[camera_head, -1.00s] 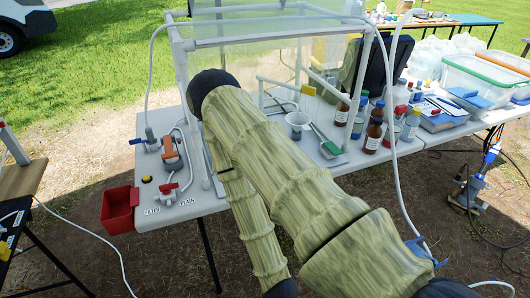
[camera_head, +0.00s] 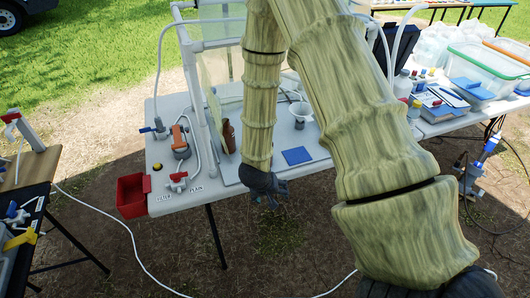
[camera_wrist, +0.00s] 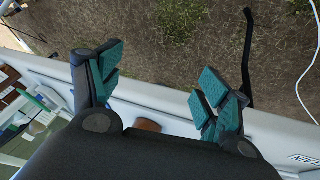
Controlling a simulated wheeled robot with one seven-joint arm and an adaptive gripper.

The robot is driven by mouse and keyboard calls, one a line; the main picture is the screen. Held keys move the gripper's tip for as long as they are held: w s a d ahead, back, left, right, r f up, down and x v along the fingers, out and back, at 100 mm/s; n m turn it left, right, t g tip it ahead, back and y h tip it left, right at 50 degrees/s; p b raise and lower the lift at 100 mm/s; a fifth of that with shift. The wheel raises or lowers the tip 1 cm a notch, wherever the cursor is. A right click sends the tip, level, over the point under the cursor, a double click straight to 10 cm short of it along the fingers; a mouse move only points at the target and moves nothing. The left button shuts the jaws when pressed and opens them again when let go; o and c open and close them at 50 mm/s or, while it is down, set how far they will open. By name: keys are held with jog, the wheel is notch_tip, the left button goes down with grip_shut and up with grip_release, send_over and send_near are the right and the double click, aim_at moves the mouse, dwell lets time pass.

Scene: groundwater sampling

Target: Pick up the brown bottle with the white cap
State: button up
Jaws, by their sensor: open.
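A brown bottle-like object (camera_head: 229,136) stands on the white table just left of my forearm in the head view. Its cap cannot be made out. In the wrist view a brown rounded piece (camera_wrist: 147,125) shows at the table edge, mostly hidden by my gripper body. My gripper (camera_head: 279,196) hangs at the table's front edge, to the right of and nearer than the brown object. In the wrist view my gripper (camera_wrist: 162,85) is open, with nothing between its teal-padded fingers. Other brown bottles are hidden behind my arm.
A white pipe frame (camera_head: 190,75) stands around the brown object. A red bin (camera_head: 132,195) hangs at the table's left corner. Valves (camera_head: 178,181) sit on the left end.

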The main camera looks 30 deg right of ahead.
jog(key=w+d+r+m+y, duration=0.1)
jog(key=w+d+r+m, duration=0.1)
jog(key=w+r, duration=0.45)
jog(key=w+d+r+m, duration=0.2)
jog(key=w+r+m, duration=0.15)
jog(key=r, duration=0.65)
jog(key=shift+n, duration=0.35)
jog(key=shift+w+a+b+x, duration=0.1)
jog(key=shift+w+b+x, duration=0.15)
jog(key=shift+x, duration=1.6)
jog(key=shift+w+a+b+x, duration=0.1)
jog(key=shift+w+x, duration=0.2)
jog(key=shift+x, duration=1.55)
jog(key=shift+w+a+b+x, duration=0.1)
jog(key=shift+w+b+x, duration=0.15)
jog(key=shift+x, duration=1.65)
jog(key=shift+r, duration=0.15)
jog(key=c, duration=1.3)
